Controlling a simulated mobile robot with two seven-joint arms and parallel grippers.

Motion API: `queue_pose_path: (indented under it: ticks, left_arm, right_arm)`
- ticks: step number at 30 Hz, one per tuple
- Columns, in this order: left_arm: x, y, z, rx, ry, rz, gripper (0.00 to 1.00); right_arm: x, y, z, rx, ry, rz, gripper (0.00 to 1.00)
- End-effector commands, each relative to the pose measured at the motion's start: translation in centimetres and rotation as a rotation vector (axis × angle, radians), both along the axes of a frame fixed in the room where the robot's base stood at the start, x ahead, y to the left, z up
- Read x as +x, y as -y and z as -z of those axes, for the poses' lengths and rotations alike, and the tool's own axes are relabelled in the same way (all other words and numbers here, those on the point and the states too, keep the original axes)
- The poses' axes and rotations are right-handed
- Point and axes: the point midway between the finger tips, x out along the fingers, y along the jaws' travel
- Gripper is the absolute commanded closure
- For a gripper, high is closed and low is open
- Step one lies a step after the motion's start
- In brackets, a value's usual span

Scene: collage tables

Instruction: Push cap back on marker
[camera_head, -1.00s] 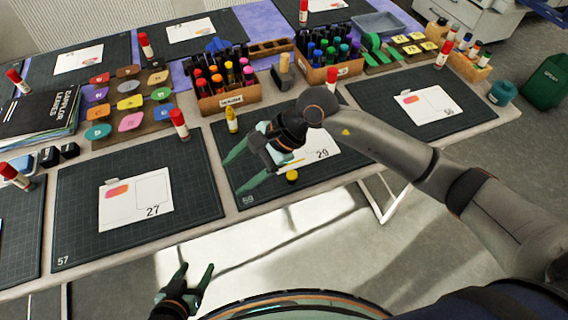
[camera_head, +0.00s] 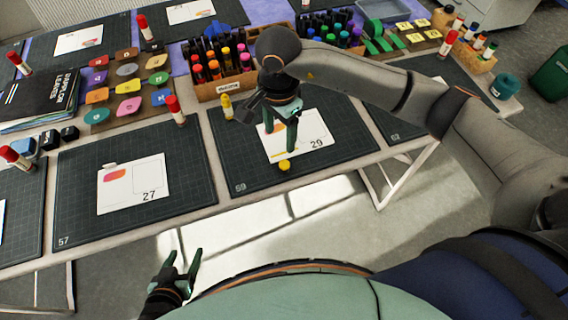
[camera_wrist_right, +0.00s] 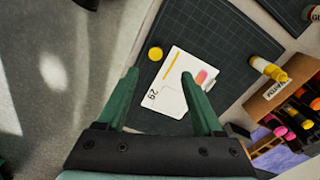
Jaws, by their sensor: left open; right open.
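A yellow marker (camera_head: 227,106) stands upright at the back left of mat 59, and it also shows in the right wrist view (camera_wrist_right: 268,68). A round yellow cap (camera_head: 285,165) lies on the front part of the same mat, apart from the marker, beside card 29 (camera_head: 312,128). The cap also shows in the right wrist view (camera_wrist_right: 155,53). My right gripper (camera_head: 282,136) is open and empty above card 29, fingers pointing down. In its wrist view, the cap appears beyond the fingertips. My left gripper (camera_head: 184,256) is open and empty, low in front of the table.
A cardboard box of markers (camera_head: 222,82) stands behind the yellow marker. A red-capped glue stick (camera_head: 175,110) stands to its left. Mat 57 (camera_head: 80,180) with card 27 (camera_head: 133,188) lies at left. The front part of mat 59 is mostly clear.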

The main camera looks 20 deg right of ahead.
Motion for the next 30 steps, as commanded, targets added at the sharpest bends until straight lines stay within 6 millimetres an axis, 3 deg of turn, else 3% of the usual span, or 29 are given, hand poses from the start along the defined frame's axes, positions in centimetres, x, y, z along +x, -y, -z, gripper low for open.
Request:
queue_pose_path:
  ticks: [12,26,30]
  left_arm:
    - [-0.1,0.0,-0.7,0.001,-0.004,0.000,0.34]
    - [-0.1,0.0,-0.8,0.000,-0.004,0.001,0.34]
    - [-0.1,0.0,-1.5,0.000,-0.004,0.001,0.34]
  right_arm:
    - [-0.1,0.0,6.4,0.001,-0.004,0.000,0.31]
    - [-0.2,0.1,7.4,0.001,-0.002,0.000,0.31]
    - [-0.6,0.6,9.1,0.001,-0.006,0.001,0.31]
